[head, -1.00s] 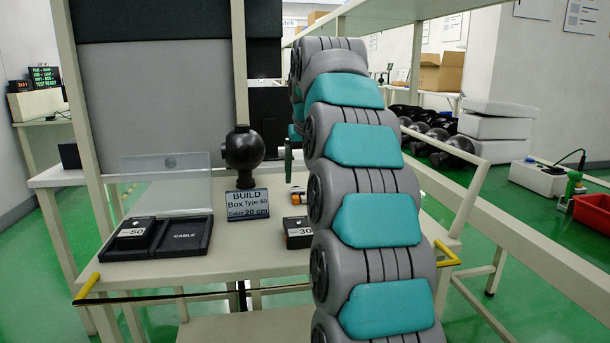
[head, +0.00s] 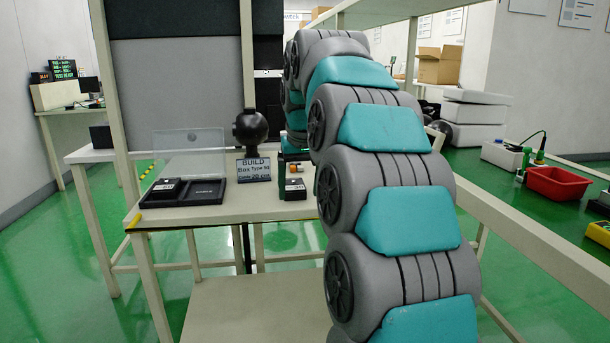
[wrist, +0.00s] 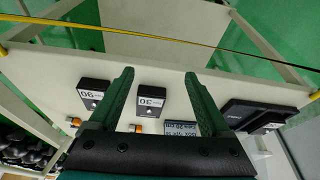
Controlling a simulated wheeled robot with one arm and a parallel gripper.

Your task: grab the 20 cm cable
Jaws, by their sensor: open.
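I cannot make out a 20 cm cable in either view. A sign (head: 253,169) on the table reads BUILD, with a box type and a cable length of 20 cm. A black tray (head: 206,194) to its left has an empty-looking slot, marked CABLE (wrist: 262,113) in the wrist view. My gripper (wrist: 158,78) is open and empty above the table, its green fingers either side of a black box labelled 30 (wrist: 151,101). In the head view my arm hides most of the gripper. Small orange-and-white items (wrist: 135,128) lie behind the boxes; I cannot tell what they are.
Another black box (wrist: 92,93) is left of the fingers in the wrist view. A black ball-shaped device (head: 250,127) and a clear panel (head: 188,140) stand on the table. A red bin (head: 557,183) is at the right. A beam runs along the right side.

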